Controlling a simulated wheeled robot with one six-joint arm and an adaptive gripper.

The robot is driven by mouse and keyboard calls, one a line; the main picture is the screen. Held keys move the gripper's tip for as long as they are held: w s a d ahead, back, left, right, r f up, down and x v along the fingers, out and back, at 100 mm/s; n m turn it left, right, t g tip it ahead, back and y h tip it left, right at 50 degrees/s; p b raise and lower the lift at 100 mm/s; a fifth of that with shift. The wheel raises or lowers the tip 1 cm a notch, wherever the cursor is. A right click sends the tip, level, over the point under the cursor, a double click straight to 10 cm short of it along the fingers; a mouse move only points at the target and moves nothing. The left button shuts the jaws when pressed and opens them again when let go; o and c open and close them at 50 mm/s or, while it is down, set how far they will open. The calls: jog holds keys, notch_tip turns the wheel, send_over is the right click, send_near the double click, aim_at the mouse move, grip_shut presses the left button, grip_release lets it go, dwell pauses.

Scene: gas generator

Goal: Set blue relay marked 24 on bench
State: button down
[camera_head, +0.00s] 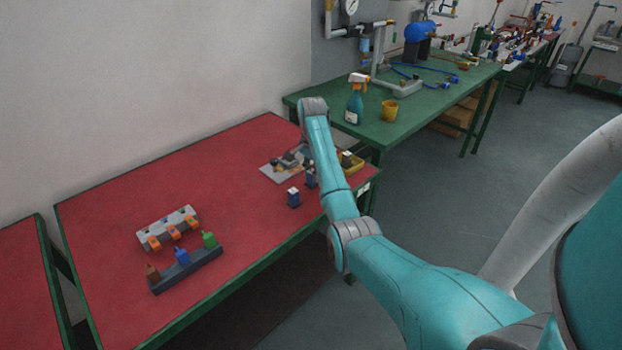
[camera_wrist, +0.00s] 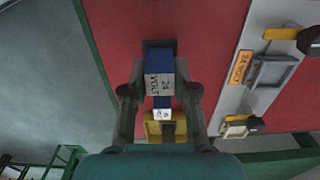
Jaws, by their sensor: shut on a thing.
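In the head view, my forearm hides most of the gripper. Blue relay-like blocks show on the red bench (camera_head: 180,178), one standing clear (camera_head: 293,197) and one close beside my arm (camera_head: 311,179); I cannot tell whether the latter is the held one.
A grey board (camera_wrist: 236,95) with an orange "24 VOLT" label lies right of the gripper. A yellow tray (camera_wrist: 153,128) is close below the relay. A grey rack (camera_head: 168,228) and a dark holder with coloured bottles (camera_head: 186,270) stand left. The bench's middle is clear.

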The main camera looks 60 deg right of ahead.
jog(key=shift+d+f, duration=0.1)
jog(key=shift+f, duration=1.35)
jog(key=shift+f, duration=0.15)
jog(key=c, duration=0.9)
grip_release()
